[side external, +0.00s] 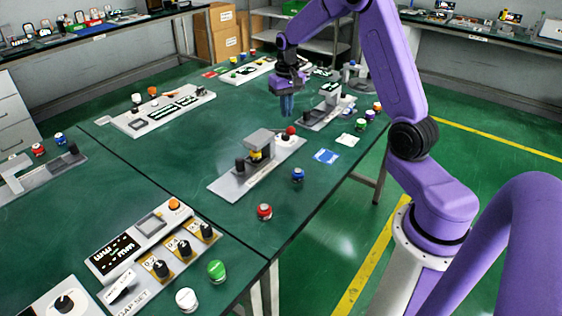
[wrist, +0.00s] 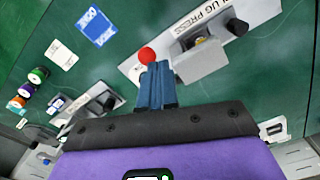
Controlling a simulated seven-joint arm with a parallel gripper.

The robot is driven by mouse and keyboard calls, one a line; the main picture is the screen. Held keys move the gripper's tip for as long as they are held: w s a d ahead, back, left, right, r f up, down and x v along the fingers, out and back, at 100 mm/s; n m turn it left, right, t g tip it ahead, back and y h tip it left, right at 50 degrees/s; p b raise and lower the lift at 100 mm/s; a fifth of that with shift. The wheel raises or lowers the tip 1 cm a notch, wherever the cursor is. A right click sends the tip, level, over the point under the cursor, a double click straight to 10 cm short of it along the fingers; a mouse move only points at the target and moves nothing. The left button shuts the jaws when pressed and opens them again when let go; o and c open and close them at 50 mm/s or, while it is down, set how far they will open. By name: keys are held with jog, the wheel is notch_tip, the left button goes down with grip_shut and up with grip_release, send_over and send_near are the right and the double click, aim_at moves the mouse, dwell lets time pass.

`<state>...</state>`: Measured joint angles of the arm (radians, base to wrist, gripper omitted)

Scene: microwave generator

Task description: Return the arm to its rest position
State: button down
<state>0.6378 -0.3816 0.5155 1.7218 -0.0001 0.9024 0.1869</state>
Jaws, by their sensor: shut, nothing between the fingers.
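My gripper (side external: 287,105) hangs from the purple arm above the green table (side external: 220,125), pointing down. Its blue fingers are together, with nothing between them. The fingers also show in the wrist view (wrist: 155,85), just below a red ball-shaped knob (wrist: 147,55) in the picture. The gripper is apart from the table and the devices. The plug press (side external: 257,165), a grey plate with a raised block and a yellow part, stands nearer the camera than the gripper. The red knob (side external: 291,130) is at its far end.
A blue card (side external: 326,156), a blue button (side external: 297,175) and a red button (side external: 264,212) lie near the table's right edge. A grey device (side external: 328,108) stands right of the gripper. A generator panel (side external: 140,245) with knobs is at the front left. Bare table lies left of the gripper.

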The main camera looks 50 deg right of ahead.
jog(key=s+a+r+n, duration=0.35)
jog(key=s+a, duration=0.25)
jog(key=a, duration=0.4)
jog(key=s+a+r+n, duration=0.2)
jog(key=s+a+n, duration=0.35)
jog(key=a, duration=0.45)
jog(key=s+a+n, duration=0.3)
jog(key=s+n, duration=0.5)
jog(key=s, duration=1.3)
jog(key=shift+a+n, duration=0.15)
jog(key=shift+n, duration=0.15)
